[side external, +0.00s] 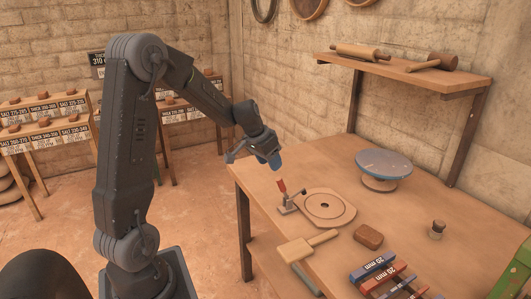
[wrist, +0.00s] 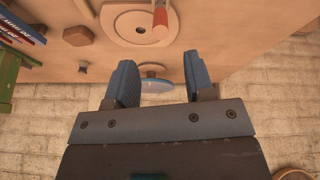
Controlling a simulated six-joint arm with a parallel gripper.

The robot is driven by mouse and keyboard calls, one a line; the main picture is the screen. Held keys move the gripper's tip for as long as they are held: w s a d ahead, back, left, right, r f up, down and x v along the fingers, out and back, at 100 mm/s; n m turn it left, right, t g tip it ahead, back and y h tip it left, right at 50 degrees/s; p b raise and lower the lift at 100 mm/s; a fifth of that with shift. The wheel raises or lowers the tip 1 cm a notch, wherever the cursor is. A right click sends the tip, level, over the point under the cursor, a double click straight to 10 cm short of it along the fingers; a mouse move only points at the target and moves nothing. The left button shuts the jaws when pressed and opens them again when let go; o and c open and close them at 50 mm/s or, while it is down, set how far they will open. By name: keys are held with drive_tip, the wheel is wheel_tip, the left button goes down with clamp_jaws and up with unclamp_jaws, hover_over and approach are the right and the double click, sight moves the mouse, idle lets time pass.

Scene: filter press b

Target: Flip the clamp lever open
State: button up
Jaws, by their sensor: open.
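The clamp lever has a red handle (side external: 282,186) that stands nearly upright, tilted a little, on a small metal clamp (side external: 289,207). The clamp sits at the left edge of a round wooden plate (side external: 333,208) with a dark centre hole. My gripper (side external: 275,163) is above and slightly left of the handle, apart from it. In the wrist view the two blue fingers of my gripper (wrist: 159,60) are spread with nothing between them. The red handle (wrist: 160,24) shows there at the top, beyond the fingertips, beside the plate's hole. The clamp itself is mostly out of that view.
A blue-topped turntable (side external: 384,163) stands behind the plate. A wooden paddle (side external: 307,246), a brown block (side external: 368,237), a small jar (side external: 437,230) and labelled bars (side external: 374,268) lie nearby. A wall shelf (side external: 405,72) overhangs the back.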

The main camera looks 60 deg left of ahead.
drive_tip(key=v, duration=0.3)
drive_tip(key=shift+s+r, duration=0.1)
drive_tip(key=shift+r, duration=0.1)
